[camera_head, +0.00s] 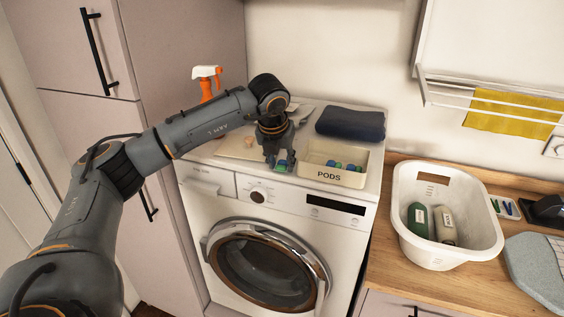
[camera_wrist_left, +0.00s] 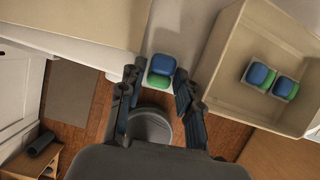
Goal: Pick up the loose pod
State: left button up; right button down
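The loose pod, blue and green, lies near the front edge of the washing machine top (camera_head: 229,148), left of the bin marked PODS (camera_head: 350,180). In the head view the pod (camera_head: 283,167) is partly hidden by my left gripper (camera_head: 280,161), which points down at it. In the left wrist view the pod (camera_wrist_left: 160,70) shows between the tips of my open left gripper (camera_wrist_left: 157,80). I cannot tell whether a finger touches it. The PODS bin, also in the left wrist view (camera_wrist_left: 215,65), holds several blue and green pods (camera_wrist_left: 257,74). My right gripper is out of view.
A dark folded towel (camera_head: 350,124) lies behind the bin. An orange and white spray bottle (camera_head: 206,82) stands behind my left arm. On the wooden counter (camera_head: 389,248) at the right stand a white basket (camera_head: 440,255) with two bottles and a small tray of pegs (camera_head: 507,208).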

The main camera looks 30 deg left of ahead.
pick_arm(q)
jog(key=c, duration=0.4)
jog(key=shift+r, duration=0.1)
